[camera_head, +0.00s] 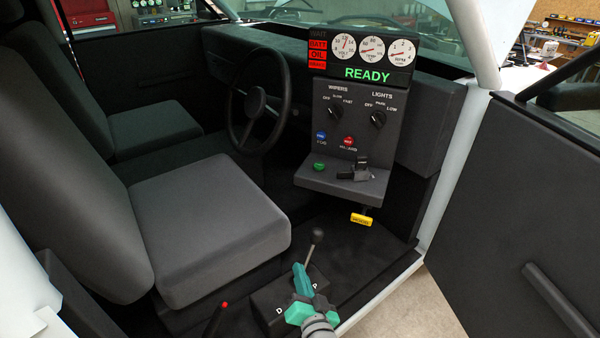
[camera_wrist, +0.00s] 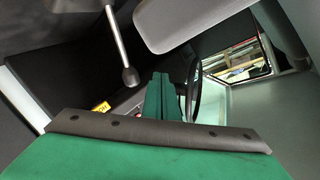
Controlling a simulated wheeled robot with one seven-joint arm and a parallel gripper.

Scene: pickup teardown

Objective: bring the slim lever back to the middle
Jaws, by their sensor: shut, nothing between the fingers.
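The slim lever (camera_head: 311,248) is a thin grey rod with a dark ball knob. In the head view it rises behind my gripper and leans slightly right. Its dark base box (camera_head: 262,302) shows a "D" at left and a "P" at right; my gripper hides the box's middle and the lever's foot. My teal gripper (camera_head: 298,268) is over the box, its fingers shut and empty, just left of the rod. In the wrist view the lever (camera_wrist: 118,40) hangs left of my closed fingers (camera_wrist: 163,98), with a visible gap between knob and fingers.
A red-tipped lever (camera_head: 222,307) stands left of the box. The grey seat (camera_head: 210,225) is close on the left. A yellow handle (camera_head: 361,219) hangs below the console (camera_head: 350,130), whose display reads READY. The open door (camera_head: 520,210) bounds the right side.

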